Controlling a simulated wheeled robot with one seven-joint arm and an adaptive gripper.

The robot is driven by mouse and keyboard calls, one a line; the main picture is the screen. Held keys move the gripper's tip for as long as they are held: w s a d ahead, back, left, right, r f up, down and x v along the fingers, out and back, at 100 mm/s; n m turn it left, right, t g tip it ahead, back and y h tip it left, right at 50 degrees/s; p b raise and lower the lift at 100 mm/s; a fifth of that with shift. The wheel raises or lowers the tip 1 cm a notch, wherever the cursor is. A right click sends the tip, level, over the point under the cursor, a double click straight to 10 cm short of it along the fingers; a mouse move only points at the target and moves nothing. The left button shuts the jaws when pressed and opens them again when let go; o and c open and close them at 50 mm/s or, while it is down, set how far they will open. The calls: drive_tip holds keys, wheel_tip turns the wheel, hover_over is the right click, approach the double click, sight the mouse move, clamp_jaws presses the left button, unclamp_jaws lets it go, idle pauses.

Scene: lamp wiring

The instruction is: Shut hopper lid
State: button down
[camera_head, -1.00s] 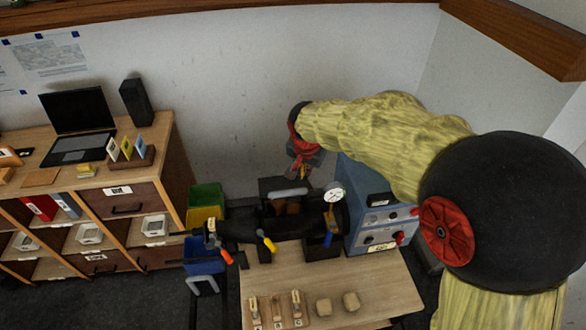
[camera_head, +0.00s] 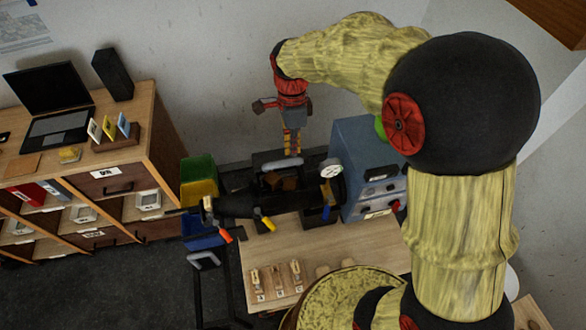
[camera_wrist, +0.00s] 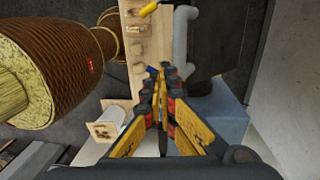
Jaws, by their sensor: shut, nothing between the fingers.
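The hopper (camera_head: 284,183) sits on top of a long black machine barrel (camera_head: 250,205); brown material shows inside it. A dark panel with a light grey bar handle (camera_head: 283,163) stands at its back edge, which looks like the lid, raised. My gripper (camera_head: 292,152) points down just above and behind this handle, its yellow fingers together and empty. In the wrist view the closed fingers (camera_wrist: 163,72) lie beside the grey bar, which runs along their right side; contact cannot be told.
A blue control box (camera_head: 370,170) and a round gauge (camera_head: 331,169) stand right of the hopper. Green and yellow bins (camera_head: 199,178) stand left. A wooden bench top (camera_head: 280,250) with small parts lies in front. A shelf unit with a laptop (camera_head: 55,105) is at far left.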

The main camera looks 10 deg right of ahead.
wheel_tip(320, 180, down, 14)
drive_tip(key=s+p, duration=0.1)
drive_tip(key=p, duration=0.1)
drive_tip(key=shift+s+p, duration=0.15)
drive_tip(key=shift+p, duration=0.15)
drive_tip(key=shift+r, duration=0.2)
idle(1.3)
wheel_tip(320, 180, up, 12)
drive_tip(key=w, duration=0.1)
drive_tip(key=shift+w, duration=0.15)
drive_tip(key=shift+f, duration=0.1)
